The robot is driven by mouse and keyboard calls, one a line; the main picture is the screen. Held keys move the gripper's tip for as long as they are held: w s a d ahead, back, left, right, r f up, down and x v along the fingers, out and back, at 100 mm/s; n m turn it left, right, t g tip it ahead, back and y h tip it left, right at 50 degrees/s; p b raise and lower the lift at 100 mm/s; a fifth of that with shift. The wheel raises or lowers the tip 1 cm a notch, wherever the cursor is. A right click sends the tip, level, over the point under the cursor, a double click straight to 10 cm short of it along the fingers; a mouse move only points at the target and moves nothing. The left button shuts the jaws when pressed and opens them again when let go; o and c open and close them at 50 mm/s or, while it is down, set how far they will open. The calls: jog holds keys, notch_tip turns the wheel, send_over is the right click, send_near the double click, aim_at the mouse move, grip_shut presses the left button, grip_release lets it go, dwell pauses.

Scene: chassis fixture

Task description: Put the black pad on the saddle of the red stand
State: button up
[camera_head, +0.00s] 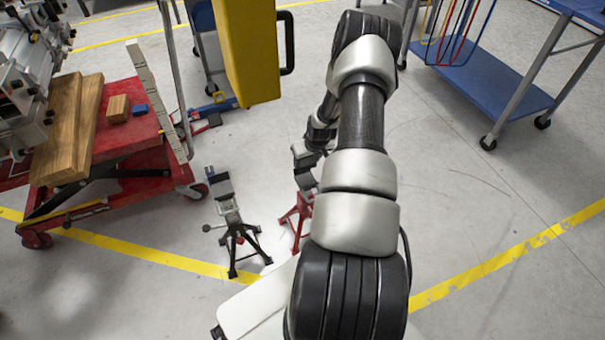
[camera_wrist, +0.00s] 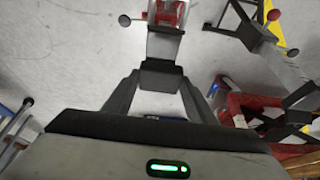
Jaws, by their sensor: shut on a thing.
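The red stand (camera_head: 299,214) is on the floor in the head view, partly hidden by my arm. In the wrist view its red part (camera_wrist: 167,12) is at the top, with its grey saddle (camera_wrist: 163,45) below. The black pad (camera_wrist: 160,76) is between the fingertips of my gripper (camera_wrist: 160,84), which is shut on it. The pad lines up with the near end of the saddle in the wrist view. I cannot tell whether they touch. In the head view my gripper is small and partly hidden by my arm, close to the red stand.
A black stand (camera_head: 236,232) with a dark-topped grey upper part is left of the red stand. A red cart (camera_head: 135,140) carries wooden blocks at the left. A yellow part (camera_head: 248,50) hangs at the top. A blue cart (camera_head: 490,85) is right. Floor at lower right is clear.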

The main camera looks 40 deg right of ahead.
aim_at(313, 163)
notch_tip(313, 163, down, 8)
jog(key=shift+r+b, duration=0.15)
jog(key=shift+b, duration=0.8)
jog(key=o, duration=1.1)
jog(key=p+v, duration=0.3)
jog(key=v, duration=0.9)
jog(key=shift+s+p, duration=0.15)
jog(key=shift+p, duration=0.15)
